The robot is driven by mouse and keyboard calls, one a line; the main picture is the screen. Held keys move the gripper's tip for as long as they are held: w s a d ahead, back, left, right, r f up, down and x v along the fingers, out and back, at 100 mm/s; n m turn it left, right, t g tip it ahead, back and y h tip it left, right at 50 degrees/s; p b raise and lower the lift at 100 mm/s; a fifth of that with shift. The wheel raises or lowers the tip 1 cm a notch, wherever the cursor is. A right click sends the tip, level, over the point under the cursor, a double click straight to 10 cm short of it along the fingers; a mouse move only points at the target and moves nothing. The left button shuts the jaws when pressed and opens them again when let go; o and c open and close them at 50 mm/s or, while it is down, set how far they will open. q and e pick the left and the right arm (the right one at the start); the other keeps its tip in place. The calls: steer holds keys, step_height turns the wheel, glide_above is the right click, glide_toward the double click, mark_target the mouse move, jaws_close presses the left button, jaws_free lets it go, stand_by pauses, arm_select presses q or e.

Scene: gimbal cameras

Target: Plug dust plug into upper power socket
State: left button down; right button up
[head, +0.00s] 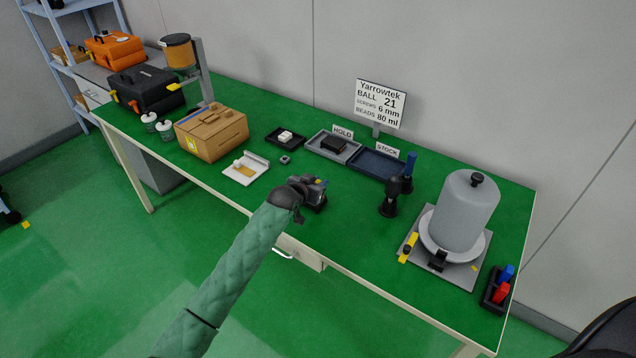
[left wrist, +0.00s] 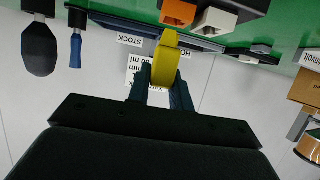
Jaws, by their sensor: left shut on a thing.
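My left gripper (head: 312,190) is over the green bench, close to a dark device (head: 318,201) near the front edge. In the left wrist view, its two dark fingers (left wrist: 161,82) are shut on a yellow piece, which I take as the dust plug (left wrist: 165,57). The wrist picture is upside down. At its top are an orange block face (left wrist: 178,13) and a white block face (left wrist: 214,21) side by side, just beyond the plug; a gap seems to show. I cannot tell which is the upper power socket. The right gripper is out of view.
Behind are grey trays (head: 347,155), a blue tray (head: 358,169) and a sign (head: 380,103). Black-handled tools (head: 390,200) stand to the right, then a grey bell-shaped cover (head: 467,210). A cardboard box (head: 212,132) and a white tray (head: 240,178) lie left.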

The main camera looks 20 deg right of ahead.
arm_select(q)
steer(key=shift+f, duration=0.2)
steer(key=shift+f, duration=0.15)
